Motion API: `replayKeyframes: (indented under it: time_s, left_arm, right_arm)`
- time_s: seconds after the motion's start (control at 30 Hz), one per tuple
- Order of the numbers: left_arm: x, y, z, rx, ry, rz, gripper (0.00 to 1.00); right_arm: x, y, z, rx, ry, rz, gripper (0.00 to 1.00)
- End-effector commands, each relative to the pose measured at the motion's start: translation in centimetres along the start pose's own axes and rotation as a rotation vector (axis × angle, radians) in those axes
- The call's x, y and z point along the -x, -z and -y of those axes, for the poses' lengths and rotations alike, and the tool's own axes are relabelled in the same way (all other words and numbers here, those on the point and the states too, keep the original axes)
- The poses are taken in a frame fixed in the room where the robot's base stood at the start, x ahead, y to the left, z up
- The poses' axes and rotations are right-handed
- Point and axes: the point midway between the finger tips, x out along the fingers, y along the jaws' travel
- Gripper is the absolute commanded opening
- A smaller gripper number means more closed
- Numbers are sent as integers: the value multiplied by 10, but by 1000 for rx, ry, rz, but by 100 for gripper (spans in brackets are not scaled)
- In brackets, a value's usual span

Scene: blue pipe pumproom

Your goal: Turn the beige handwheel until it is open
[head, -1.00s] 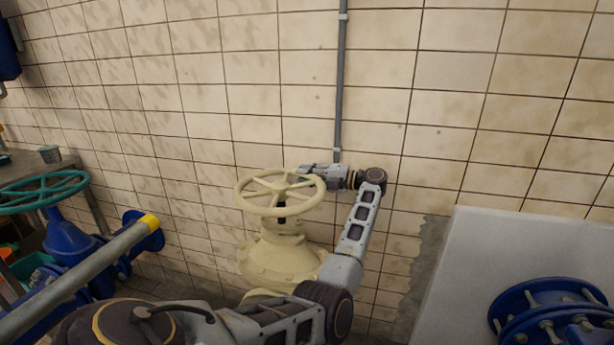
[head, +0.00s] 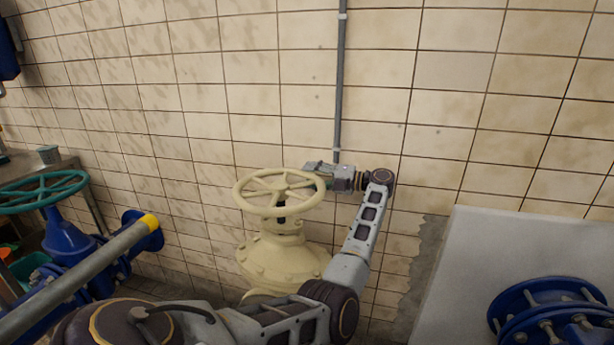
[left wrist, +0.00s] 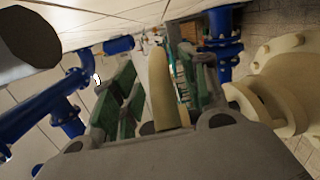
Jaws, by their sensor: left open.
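The beige handwheel (head: 281,184) sits level on top of a beige valve body (head: 283,262) in front of the tiled wall. My left gripper (head: 318,176) is at the right rim of the wheel, reaching in from the wall side. In the left wrist view, a beige piece of the rim (left wrist: 162,92) stands between the green-padded fingers (left wrist: 155,95). The fingers are open, with a gap beside the rim; I cannot tell whether either pad touches it. My right gripper is not in view.
A teal handwheel (head: 45,190) on blue piping and a grey pipe with a yellow end (head: 95,265) stand at the left. A thin grey conduit (head: 340,90) runs down the wall. A pale block (head: 520,250) and a blue flange (head: 550,310) are at the right.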

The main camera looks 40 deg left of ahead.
Motion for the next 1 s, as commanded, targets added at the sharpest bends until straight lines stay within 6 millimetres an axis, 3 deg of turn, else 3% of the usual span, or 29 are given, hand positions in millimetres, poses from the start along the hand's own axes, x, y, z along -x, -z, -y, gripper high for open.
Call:
replayKeyframes:
  time_s: [0.5, 0.73, 1.0]
  left_arm:
    - [73, 0, 0, -1, 1, 1, 45]
    - [91, 0, 0, 0, 1, 0, 45]
    - [97, 0, 0, 0, 0, -1, 45]
  right_arm:
    - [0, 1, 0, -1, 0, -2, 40]
    - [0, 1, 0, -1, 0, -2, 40]
    - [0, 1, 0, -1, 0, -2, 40]
